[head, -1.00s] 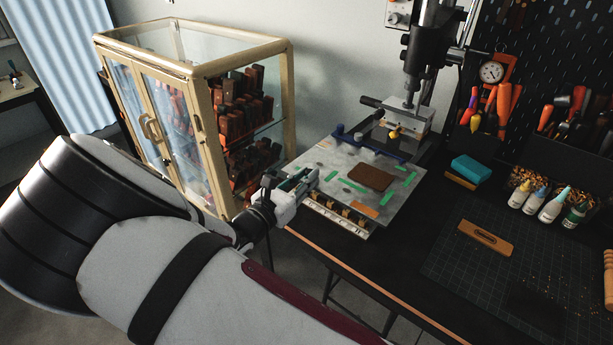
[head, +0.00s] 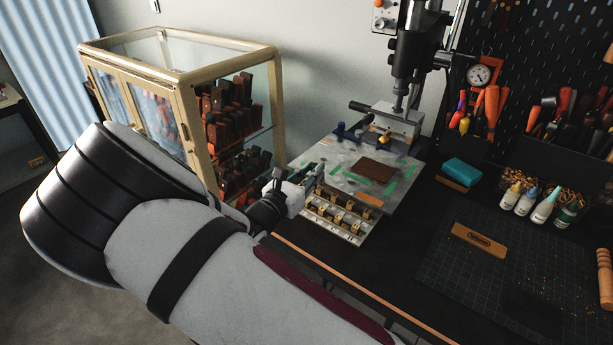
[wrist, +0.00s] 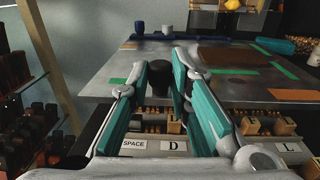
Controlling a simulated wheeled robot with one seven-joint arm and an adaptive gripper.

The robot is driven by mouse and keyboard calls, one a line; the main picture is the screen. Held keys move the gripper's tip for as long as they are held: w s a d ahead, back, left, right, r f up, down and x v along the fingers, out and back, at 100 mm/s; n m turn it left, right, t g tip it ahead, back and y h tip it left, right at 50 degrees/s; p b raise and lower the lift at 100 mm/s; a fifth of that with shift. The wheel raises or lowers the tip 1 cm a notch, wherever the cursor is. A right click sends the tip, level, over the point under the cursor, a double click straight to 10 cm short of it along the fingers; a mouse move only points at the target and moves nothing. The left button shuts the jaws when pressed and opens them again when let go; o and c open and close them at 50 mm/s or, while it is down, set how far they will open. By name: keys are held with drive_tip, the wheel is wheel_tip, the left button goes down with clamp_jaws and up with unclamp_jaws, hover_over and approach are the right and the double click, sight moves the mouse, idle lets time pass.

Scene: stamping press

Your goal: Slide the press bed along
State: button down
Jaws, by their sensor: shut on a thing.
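The press bed (head: 340,172) is a grey metal plate under the stamping press (head: 402,95). It carries a brown leather piece (head: 372,170) and green tape strips. In the wrist view the bed (wrist: 140,68) spans the upper middle, with the leather (wrist: 233,57) on it. My gripper (head: 312,178) is at the bed's near left edge. In the wrist view its teal-padded fingers (wrist: 158,85) stand either side of a black knob (wrist: 159,72) at the bed's near edge and are shut on it. The knob's lower part is hard to make out.
A tray of brass letter stamps (head: 338,217) lies below the bed's near edge; its labels (wrist: 173,145) show in the wrist view. A glass cabinet (head: 180,75) stands left. A teal block (head: 463,171), bottles (head: 526,203) and a cutting mat (head: 520,265) are right.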

sight(331, 161)
drive_tip(key=shift+b+x, duration=0.9)
drive_tip(key=shift+x, duration=3.8)
drive_tip(key=c, duration=1.4)
unclamp_jaws()
drive_tip(key=shift+s+d, duration=0.15)
